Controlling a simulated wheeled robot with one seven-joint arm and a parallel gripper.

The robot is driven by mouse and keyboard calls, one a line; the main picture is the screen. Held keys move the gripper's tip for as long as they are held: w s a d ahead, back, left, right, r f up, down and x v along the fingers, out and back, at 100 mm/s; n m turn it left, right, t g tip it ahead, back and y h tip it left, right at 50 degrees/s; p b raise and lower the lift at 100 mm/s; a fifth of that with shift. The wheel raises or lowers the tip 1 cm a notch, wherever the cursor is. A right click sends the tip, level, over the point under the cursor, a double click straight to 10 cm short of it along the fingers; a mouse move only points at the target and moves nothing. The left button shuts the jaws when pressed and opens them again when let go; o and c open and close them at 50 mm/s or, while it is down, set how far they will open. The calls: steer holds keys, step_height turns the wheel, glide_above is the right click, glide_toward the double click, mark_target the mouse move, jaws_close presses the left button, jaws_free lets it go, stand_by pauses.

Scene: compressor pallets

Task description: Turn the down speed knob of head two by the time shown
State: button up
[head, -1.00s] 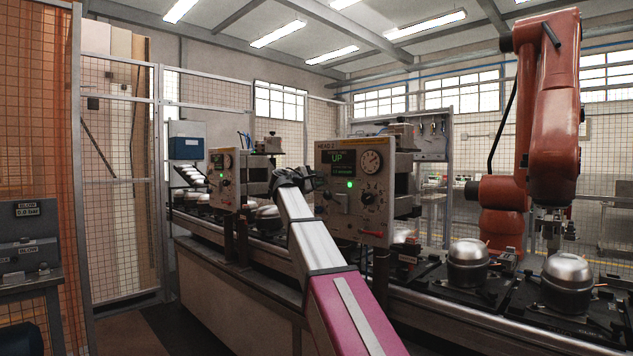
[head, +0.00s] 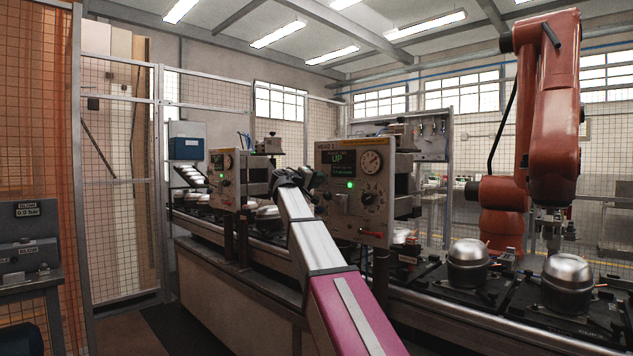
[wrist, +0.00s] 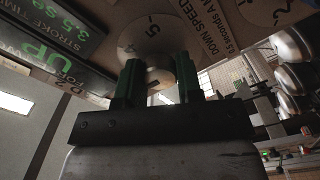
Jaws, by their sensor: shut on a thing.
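The head two panel (head: 327,217) faces me in the head view, its screen (head: 343,163) reading UP beside a lit green light. My gripper (head: 314,178) is at the panel's left side, and its hold is hard to see there. In the wrist view my gripper (wrist: 158,64) has its two dark green fingers shut on the down speed knob (wrist: 160,77), one finger on each side. The pale dial plate behind the knob shows a 5. The DOWN SPEED lettering is beside it, and the screen (wrist: 45,50) shows 3.5 s stroke time and UP.
A round gauge (head: 371,162) and another knob (head: 369,198) are on the same panel. A second similar panel (head: 222,180) stands farther left along the conveyor. Silver compressors (head: 468,262) sit on pallets at the right, beneath an orange robot arm (head: 553,120).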

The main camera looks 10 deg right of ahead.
steer(key=m, duration=0.6)
steer(key=shift+m, duration=0.3)
steer(key=m, duration=0.5)
steer(key=shift+s, duration=0.1)
steer(key=m, duration=0.6)
steer(key=shift+d+m, duration=0.1)
steer(key=shift+m, duration=0.2)
steer(key=m, duration=0.5)
steer(key=shift+f+m, duration=0.1)
steer(key=shift+m, duration=0.2)
steer(key=o, duration=0.9)
steer(key=shift+s, duration=0.1)
steer(key=v, duration=1)
steer(key=shift+s+a, duration=0.2)
steer(key=shift+a, duration=0.15)
